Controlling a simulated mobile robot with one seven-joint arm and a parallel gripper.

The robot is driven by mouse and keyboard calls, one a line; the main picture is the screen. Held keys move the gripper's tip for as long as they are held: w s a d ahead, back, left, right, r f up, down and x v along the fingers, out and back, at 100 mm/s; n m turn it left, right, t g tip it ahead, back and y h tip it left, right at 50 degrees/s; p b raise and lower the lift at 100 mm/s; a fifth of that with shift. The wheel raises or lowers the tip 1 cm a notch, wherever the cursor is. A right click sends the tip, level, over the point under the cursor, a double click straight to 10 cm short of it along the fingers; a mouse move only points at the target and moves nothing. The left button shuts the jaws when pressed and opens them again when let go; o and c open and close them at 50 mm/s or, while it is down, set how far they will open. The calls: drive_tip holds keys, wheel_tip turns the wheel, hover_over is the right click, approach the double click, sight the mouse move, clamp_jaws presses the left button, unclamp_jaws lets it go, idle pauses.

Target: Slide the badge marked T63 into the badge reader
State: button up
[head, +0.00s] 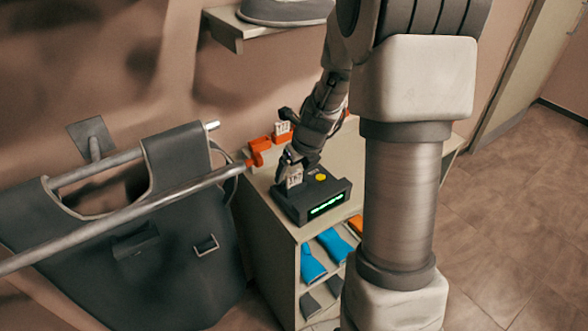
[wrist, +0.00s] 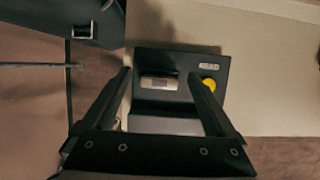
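The badge reader (head: 312,200) is a dark box with a lit green display, on top of a pale cabinet; it also shows in the wrist view (wrist: 170,108). A white badge (head: 295,179) stands upright at the reader's left part. Its marking begins with T6; the last character is too small to be sure of. In the wrist view its pale top edge (wrist: 159,83) appears in the reader's slot. My gripper (head: 291,159) is just above the badge. In the wrist view its fingers (wrist: 160,76) are wide apart, with clear gaps on both sides of the badge.
A yellow button (head: 320,177) is on the reader's top. Orange holders (head: 260,145) stand behind, one with another white badge (head: 282,128). A metal rail (head: 130,211) with dark aprons (head: 190,165) is at the left. Blue items (head: 311,264) lie on the shelf below.

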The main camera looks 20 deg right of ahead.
drive_tip(key=p+v, duration=0.3)
drive_tip(key=v, duration=1.4)
drive_tip(key=s+a+r+n, duration=0.2)
drive_tip(key=s+n, duration=0.3)
drive_tip(key=n, duration=0.6)
drive_tip(key=s+a+r+n, duration=0.1)
drive_tip(key=s+a+n, duration=0.4)
drive_tip(key=n, duration=0.6)
drive_tip(key=s+a+r+n+t, duration=0.1)
drive_tip(key=s+a+n, duration=0.3)
drive_tip(key=n, duration=0.7)
drive_tip(key=s+r, duration=0.1)
drive_tip(key=s, duration=0.1)
drive_tip(key=shift+s+r+n+h, duration=0.35)
drive_tip(key=shift+s+n+h, duration=0.05)
drive_tip(key=shift+d, duration=0.15)
